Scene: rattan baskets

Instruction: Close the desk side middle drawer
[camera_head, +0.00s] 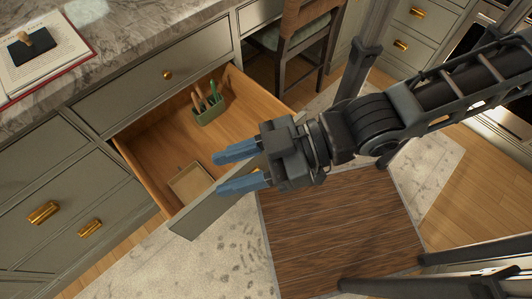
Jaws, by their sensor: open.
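The middle drawer (155,140) of the desk is pulled out, showing its wooden inside. Its grey-green front panel (200,217) is seen from above at the drawer's outer edge, partly hidden by my gripper. My gripper (217,173) has blue fingers and is open and empty. In the picture its fingers overlap the right part of the drawer front and point left toward the inside. I cannot tell whether they touch the panel. A small green holder with utensils (209,112) and a shallow wooden tray (189,184) lie in the drawer.
A closed drawer with a gold knob (167,75) is above, under the marble top (120,30). An open book (40,55) lies on the top. A chair (300,40) stands behind. A patterned rug (235,250) and a dark wooden surface (335,230) are below.

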